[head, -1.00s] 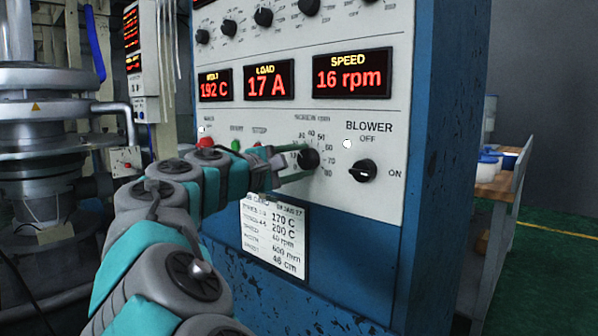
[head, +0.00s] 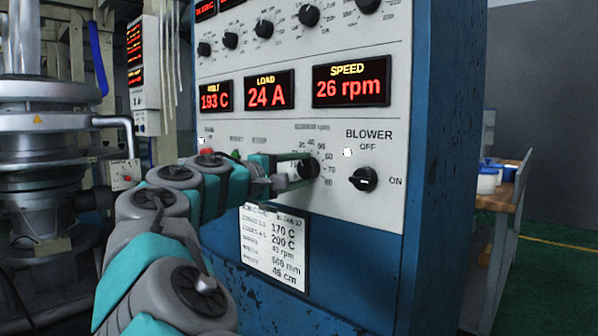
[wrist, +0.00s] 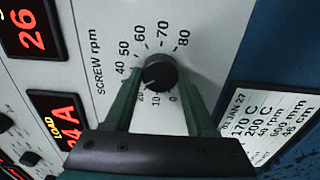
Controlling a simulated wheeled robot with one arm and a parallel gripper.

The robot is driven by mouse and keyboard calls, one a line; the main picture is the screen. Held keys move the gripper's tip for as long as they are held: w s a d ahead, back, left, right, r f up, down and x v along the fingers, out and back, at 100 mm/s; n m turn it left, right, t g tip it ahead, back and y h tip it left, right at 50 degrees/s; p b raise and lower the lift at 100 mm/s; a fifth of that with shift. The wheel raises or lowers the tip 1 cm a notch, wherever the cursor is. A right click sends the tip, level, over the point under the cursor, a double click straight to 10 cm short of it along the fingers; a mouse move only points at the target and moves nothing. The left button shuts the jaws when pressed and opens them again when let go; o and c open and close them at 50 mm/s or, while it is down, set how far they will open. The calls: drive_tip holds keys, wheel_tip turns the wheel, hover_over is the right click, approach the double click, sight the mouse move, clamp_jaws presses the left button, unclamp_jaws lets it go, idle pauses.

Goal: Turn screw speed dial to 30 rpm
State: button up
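The screw speed dial (head: 309,169) is a black round knob on the white panel; it also shows in the wrist view (wrist: 160,71), with a printed scale around it. A small pale mark on the knob points between about 20 and 30. My gripper (wrist: 159,78) has its two green fingers on opposite sides of the knob, tips against it; it reaches the dial from the left in the head view (head: 303,168). The speed display (head: 350,81) reads 26 rpm. The knob's far side is partly hidden.
The blower switch (head: 363,179) is just right of the dial. The load display (head: 269,91) reads 24 A. Buttons sit left of the dial, partly behind my arm. A label card (head: 275,248) is below. A wooden-topped table (head: 497,198) stands to the right.

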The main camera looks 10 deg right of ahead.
drive_tip(key=o, duration=0.5)
drive_tip(key=shift+c, duration=0.2)
drive_tip(key=shift+s+a, duration=0.1)
drive_tip(key=v, duration=0.7)
drive_tip(key=shift+a, duration=0.2)
drive_tip(key=shift+s, duration=0.2)
